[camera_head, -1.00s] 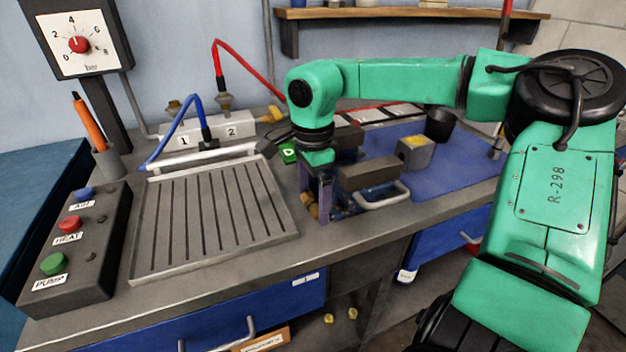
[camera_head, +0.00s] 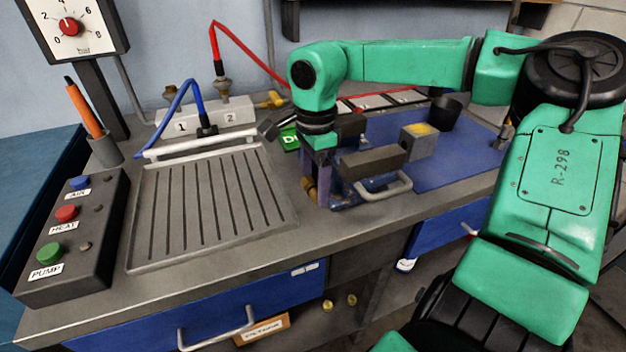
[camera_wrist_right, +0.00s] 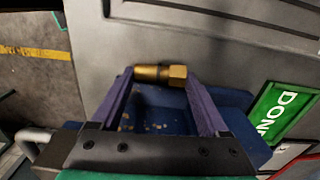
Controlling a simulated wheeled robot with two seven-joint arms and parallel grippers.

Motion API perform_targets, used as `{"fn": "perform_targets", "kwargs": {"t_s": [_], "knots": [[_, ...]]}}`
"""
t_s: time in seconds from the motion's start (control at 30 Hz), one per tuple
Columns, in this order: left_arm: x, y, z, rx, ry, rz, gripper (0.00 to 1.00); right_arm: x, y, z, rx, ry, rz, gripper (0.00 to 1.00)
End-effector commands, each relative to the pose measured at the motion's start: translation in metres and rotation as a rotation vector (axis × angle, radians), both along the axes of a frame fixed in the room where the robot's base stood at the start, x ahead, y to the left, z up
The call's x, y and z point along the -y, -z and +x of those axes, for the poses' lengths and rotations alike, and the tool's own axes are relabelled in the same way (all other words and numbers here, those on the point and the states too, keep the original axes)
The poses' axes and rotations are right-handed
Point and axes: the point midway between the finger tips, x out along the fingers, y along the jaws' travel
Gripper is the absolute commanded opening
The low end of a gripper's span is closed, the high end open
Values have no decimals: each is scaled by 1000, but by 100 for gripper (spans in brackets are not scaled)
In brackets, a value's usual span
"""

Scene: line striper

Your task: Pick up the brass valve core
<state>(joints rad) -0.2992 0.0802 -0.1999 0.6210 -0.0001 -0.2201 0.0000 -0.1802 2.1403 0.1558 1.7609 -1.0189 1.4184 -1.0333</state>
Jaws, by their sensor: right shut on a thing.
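The brass valve core (camera_wrist_right: 160,74) lies crosswise between the purple fingers of my right gripper (camera_wrist_right: 163,88) in the right wrist view. Its hexagonal end is on the right and its narrower rounded end on the left. My right gripper is shut on it. In the head view, my right gripper (camera_head: 322,190) points down beside the grey-jawed vise (camera_head: 372,163), near the bench's front edge. Only a small brass-coloured bit shows there, mostly hidden by the fingers. My left gripper is not in view.
A slotted grey tray (camera_head: 140,225) lies left of my right gripper. A green DONE label (camera_wrist_right: 283,113) is close by. A blue mat (camera_head: 465,155) carries a grey block (camera_head: 418,146) and a black cup (camera_head: 444,114). A button box (camera_head: 75,235) stands at far left.

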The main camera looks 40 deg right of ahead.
Motion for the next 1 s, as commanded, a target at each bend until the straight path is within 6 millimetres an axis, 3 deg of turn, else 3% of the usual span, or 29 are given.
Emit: {"fn": "perform_targets", "kwargs": {"t_s": [0.13,0.17,0.2,0.77,0.87,1.0], "knots": [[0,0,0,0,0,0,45,5,2,0,-4,4,-16,18],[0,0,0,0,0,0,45,5,2,0,-4,5,-16,85],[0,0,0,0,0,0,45,5,2,0,-4,4,-16,100],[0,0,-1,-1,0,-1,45,5,0,-2,-12,1,-17,100],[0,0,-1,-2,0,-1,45,5,-13,0,-7,1,-20,100],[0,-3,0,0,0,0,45,4,-46,2,-1,4,-20,100]]}}
